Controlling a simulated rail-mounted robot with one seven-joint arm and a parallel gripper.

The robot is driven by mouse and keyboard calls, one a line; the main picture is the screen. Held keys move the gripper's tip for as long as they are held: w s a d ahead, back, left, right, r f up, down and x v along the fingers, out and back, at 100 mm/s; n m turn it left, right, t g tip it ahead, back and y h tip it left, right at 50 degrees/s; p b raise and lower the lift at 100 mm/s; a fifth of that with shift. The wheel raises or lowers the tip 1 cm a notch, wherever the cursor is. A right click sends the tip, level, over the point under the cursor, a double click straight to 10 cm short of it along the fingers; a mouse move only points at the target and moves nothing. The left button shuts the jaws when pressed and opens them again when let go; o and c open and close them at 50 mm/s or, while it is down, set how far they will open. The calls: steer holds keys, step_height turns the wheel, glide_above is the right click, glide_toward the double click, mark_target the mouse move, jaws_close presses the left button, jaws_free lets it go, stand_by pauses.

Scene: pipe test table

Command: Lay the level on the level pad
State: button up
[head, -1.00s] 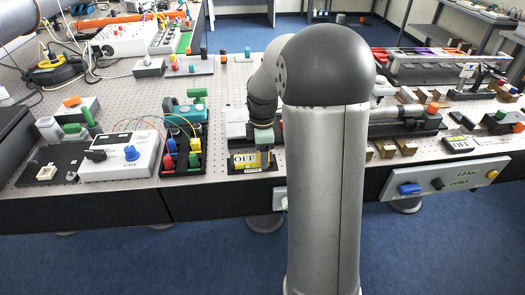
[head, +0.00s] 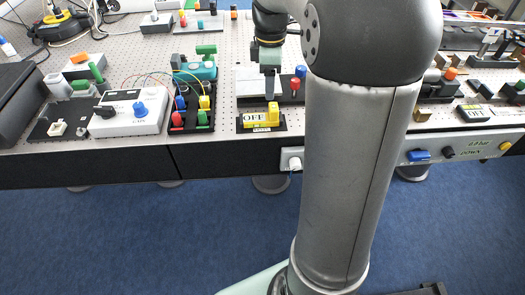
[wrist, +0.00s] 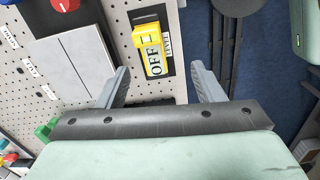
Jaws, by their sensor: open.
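My gripper (head: 270,88) hangs over the front middle of the table in the head view. In the wrist view its two fingers (wrist: 158,70) are wide apart with nothing between them. A yellow block (head: 273,113) stands on a small black plate with an "OFF" sign at the table's front edge. It also shows in the wrist view (wrist: 148,40), just beyond the fingertips and apart from them. A small label beside it is too blurred to read surely. I cannot tell for certain which things are the level and the level pad.
A pale grey plate (wrist: 75,60) lies beside the yellow block in the wrist view, near a red knob (wrist: 65,5). The floor in front is clear.

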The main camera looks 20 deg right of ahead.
steer(key=s+a+f+m, duration=0.4)
steer(key=s+a+m, duration=0.2)
steer(key=s, duration=0.5)
steer(key=s+a+f+m, duration=0.4)
steer(key=s+a+m, duration=0.2)
steer(key=s, duration=0.4)
steer(key=shift+s+a+f+m, duration=0.3)
steer(key=shift+s+a+f, duration=0.1)
steer(key=shift+a, duration=0.1)
